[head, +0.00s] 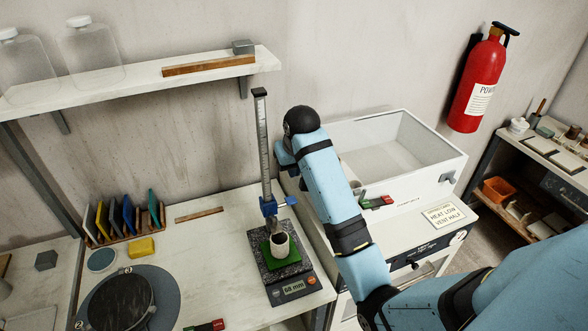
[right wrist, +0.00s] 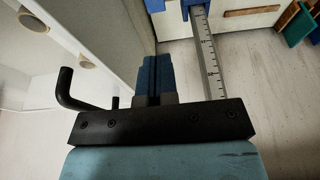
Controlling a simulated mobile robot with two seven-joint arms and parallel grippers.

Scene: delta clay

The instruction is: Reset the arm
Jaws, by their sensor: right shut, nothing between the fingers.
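My right arm (head: 332,185) comes in from the lower right and bends up beside the height gauge. Its hand end is mostly hidden behind the arm in the head view. In the right wrist view my right gripper (right wrist: 153,70) shows blue fingers closed together, with nothing between them. It is just beside the gauge's upright scale (right wrist: 211,65), apparently apart from it. In the head view the height gauge (head: 263,140) stands on the table with a blue slider (head: 277,206). A small pale cup (head: 280,245) sits on a green pad below it. My left gripper is not in view.
An open white kiln-like box (head: 420,185) stands right of the gauge, close to my arm. A shelf (head: 135,78) with clear jars is above. A rack of coloured tools (head: 125,222), a yellow block (head: 141,247) and a dark round wheel (head: 118,300) are at left. A fire extinguisher (head: 478,80) hangs on the wall.

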